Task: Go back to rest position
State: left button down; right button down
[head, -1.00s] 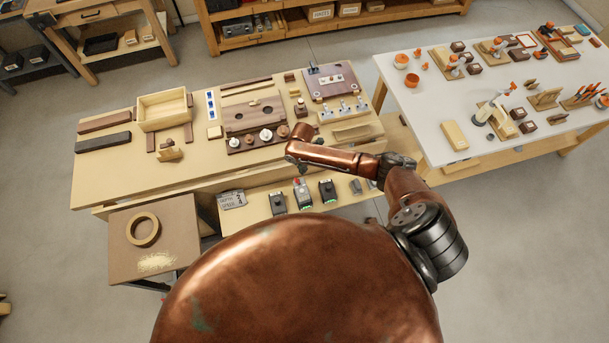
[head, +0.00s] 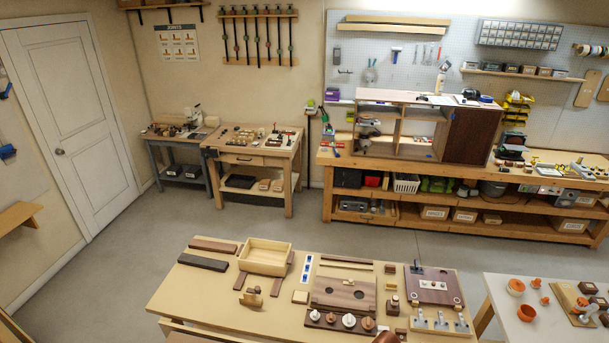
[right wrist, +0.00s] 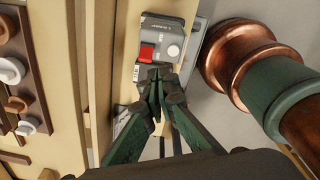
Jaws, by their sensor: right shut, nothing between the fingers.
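My right gripper (right wrist: 160,78) shows in the right wrist view with its dark green fingers together and nothing between them. Its tips overlap the lower part of a grey box with a red switch and a white round knob (right wrist: 172,50); I cannot tell whether they touch it. In the head view only a bit of copper arm shows at the bottom edge, and the right gripper is out of frame. My left gripper is in neither current view.
The wooden bench (head: 190,285) holds an open wooden tray (head: 265,243), a brown board with holes (head: 345,293) and several knobs. A white table (head: 500,290) stands at the right. A long back bench (head: 440,170) carries an open cabinet (head: 400,110). Grey floor (head: 380,250) is clear between.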

jog(key=s+a+r+m+t+y, duration=0.2)
jog(key=s+a+r+m, duration=0.3)
jog(key=s+a+m, duration=0.45)
jog(key=s+d+r+m+t+h, duration=0.1)
jog(key=s+d+r+m+h, duration=0.1)
jog(key=s+d+r+m, duration=0.5)
jog(key=s+d+r+m+t+h, duration=0.1)
jog(key=s+d+r+m, duration=0.3)
jog(key=s+d, duration=0.6)
notch_tip(320, 180, down, 41)
jog(key=g+b, duration=0.2)
jog(key=b, duration=1.1)
jog(key=s+f+b, duration=0.3)
jog(key=s+f, duration=0.4)
jog(key=f, duration=0.3)
jog(key=s+f+n+b, duration=0.1)
jog(key=s+f+b, duration=0.3)
jog(key=f, duration=0.6)
jog(key=s+f+g+b, duration=0.1)
jog(key=s+f+b, duration=0.3)
jog(key=s+f, duration=0.5)
jog(key=shift+s+f, duration=0.35)
jog(key=shift+f, duration=0.6)
